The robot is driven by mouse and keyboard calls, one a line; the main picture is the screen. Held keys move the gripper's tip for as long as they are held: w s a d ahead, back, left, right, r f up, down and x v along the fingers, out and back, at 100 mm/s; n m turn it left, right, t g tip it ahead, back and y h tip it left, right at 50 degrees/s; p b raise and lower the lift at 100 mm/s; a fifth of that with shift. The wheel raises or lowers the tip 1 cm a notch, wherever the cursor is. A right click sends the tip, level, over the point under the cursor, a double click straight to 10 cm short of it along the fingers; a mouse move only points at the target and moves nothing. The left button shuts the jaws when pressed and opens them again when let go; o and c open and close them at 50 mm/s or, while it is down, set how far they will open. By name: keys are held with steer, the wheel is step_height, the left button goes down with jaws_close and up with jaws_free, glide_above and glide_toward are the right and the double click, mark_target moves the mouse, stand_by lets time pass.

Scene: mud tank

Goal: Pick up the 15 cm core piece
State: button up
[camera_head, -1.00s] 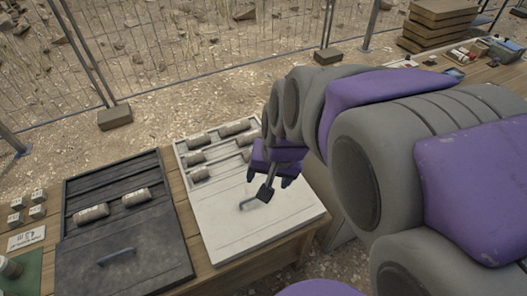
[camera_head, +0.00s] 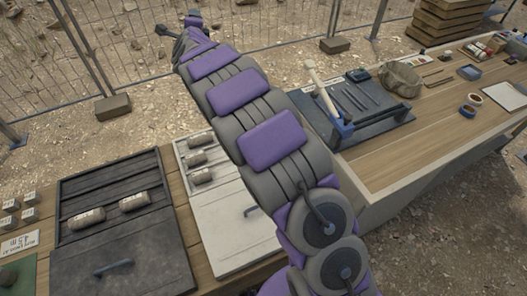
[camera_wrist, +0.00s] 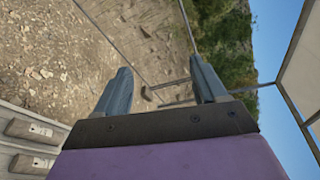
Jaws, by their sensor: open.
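Grey cylindrical core pieces with small labels lie in two shallow boxes in the head view. The black box holds one on the left (camera_head: 87,218) and one on the right (camera_head: 133,200). The white box shows three in a column: upper (camera_head: 200,140), middle (camera_head: 196,159) and lower (camera_head: 200,177). I cannot tell which piece is 15 cm. My gripper (camera_head: 184,32) is high and far beyond the boxes, near the fence. In the wrist view my gripper (camera_wrist: 163,82) is open, with nothing between its fingers. My arm hides the white box's right side.
The black box (camera_head: 165,245) and white box (camera_head: 235,222) stand on a wooden table. A dark tool tray (camera_head: 365,130), a bag (camera_head: 400,80) and a clipboard (camera_head: 505,96) lie on the right. A wire fence (camera_head: 120,60) runs behind.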

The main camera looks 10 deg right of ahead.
steer(key=w+a+f+m+t+h, duration=0.1)
steer(key=w+f+m+h, duration=0.4)
steer(key=m, duration=0.4)
steer(key=s+d+f+m+g+h, duration=0.1)
steer(key=s+f+m+g+h, duration=0.15)
steer(key=f+m, duration=0.35)
steer(key=s+d+f+m+g+h, duration=0.1)
steer(key=f+m+h, duration=0.25)
steer(key=f, duration=0.45)
steer(key=s+f+m+g+h, duration=0.1)
steer(key=s+f+m+g, duration=0.45)
steer(key=s+f, duration=0.55)
steer(key=s+f+m+g+h, duration=0.1)
steer(key=s+f+m+g, duration=0.6)
steer(key=f, duration=0.8)
steer(key=shift+t, duration=0.7)
steer(key=x, duration=0.3)
steer(key=s+f+b+x, duration=0.1)
steer(key=x, duration=0.3)
steer(key=b+x, duration=0.1)
steer(key=x, duration=0.3)
steer(key=shift+s+f, duration=0.2)
steer(key=shift+s, duration=0.1)
steer(key=shift+b+x, duration=1.3)
steer(key=shift+x, duration=1.7)
steer(key=shift+w, duration=0.2)
steer(key=shift+a, duration=0.1)
steer(key=shift+c, duration=0.5)
